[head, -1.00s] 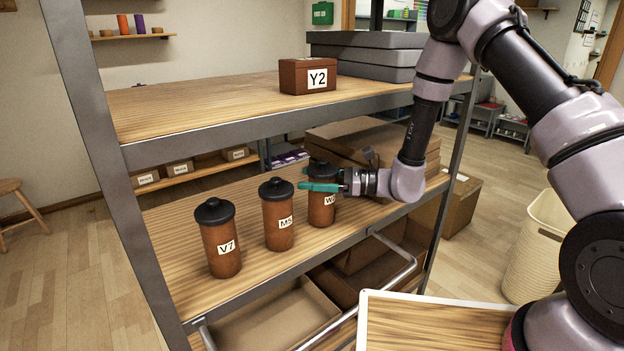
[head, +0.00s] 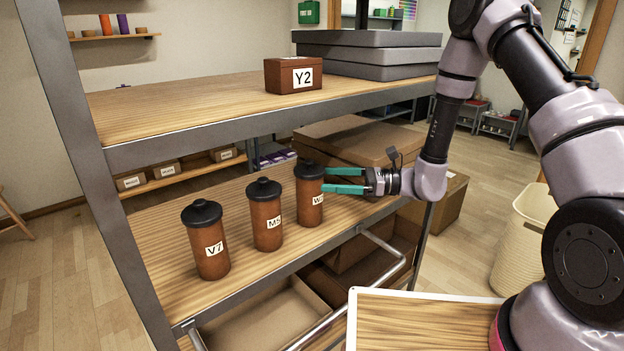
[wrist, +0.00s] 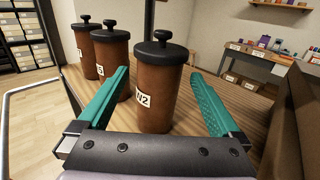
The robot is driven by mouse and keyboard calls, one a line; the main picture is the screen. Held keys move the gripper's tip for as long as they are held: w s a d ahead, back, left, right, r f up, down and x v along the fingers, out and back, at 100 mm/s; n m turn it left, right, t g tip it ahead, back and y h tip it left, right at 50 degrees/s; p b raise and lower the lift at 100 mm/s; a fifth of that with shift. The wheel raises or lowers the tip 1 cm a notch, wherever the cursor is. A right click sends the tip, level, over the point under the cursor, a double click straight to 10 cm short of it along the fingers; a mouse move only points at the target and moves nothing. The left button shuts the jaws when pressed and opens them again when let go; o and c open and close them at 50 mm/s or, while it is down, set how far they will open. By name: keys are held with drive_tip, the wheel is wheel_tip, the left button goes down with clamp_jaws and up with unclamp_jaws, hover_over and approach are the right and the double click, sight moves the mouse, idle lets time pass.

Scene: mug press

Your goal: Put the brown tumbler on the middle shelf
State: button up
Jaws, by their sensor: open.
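Three brown tumblers with black lids stand upright in a row on the middle shelf (head: 165,235): V7 (head: 210,258), M5 (head: 266,232) and W2 (head: 309,212). My gripper (head: 328,181) is open at the right of W2, its teal fingers pointing left toward it. In the wrist view W2 (wrist: 153,85) stands just ahead, within the gap between the fingertips (wrist: 161,79) and nearer the left finger. It does not look gripped. M5 (wrist: 112,55) and V7 (wrist: 84,48) show behind, partly hidden by the left finger and by each other.
The upper shelf (head: 180,106) holds a brown Y2 box (head: 293,76) and grey trays (head: 370,55). Cardboard boxes (head: 355,140) stand behind my gripper. A metal shelf post (head: 85,160) stands left of V7. A wood-topped surface (head: 430,325) is at the front right.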

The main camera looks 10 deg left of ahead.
drive_tip(key=shift+d, duration=1.75)
drive_tip(key=s+d+r+n+g+h, duration=0.2)
drive_tip(key=s+d+r+n+h, duration=0.15)
drive_tip(key=r, duration=0.35)
drive_tip(key=s+d+r+n+g+h, duration=0.1)
drive_tip(key=s+d+r+n+h, duration=0.3)
drive_tip(key=r, duration=0.3)
drive_tip(key=s+d+r+n+t+h, duration=0.2)
drive_tip(key=s+d+r+t+h, duration=0.1)
drive_tip(key=d+r, duration=0.4)
drive_tip(key=s+d+r+n+t+h, duration=0.3)
drive_tip(key=d+r+t, duration=0.4)
drive_tip(key=d, duration=0.4)
drive_tip(key=shift+s+d+n+t+h, duration=0.4)
drive_tip(key=shift+s+t+h, duration=0.3)
drive_tip(key=shift+h, duration=0.55)
drive_tip(key=shift+s+r, duration=0.1)
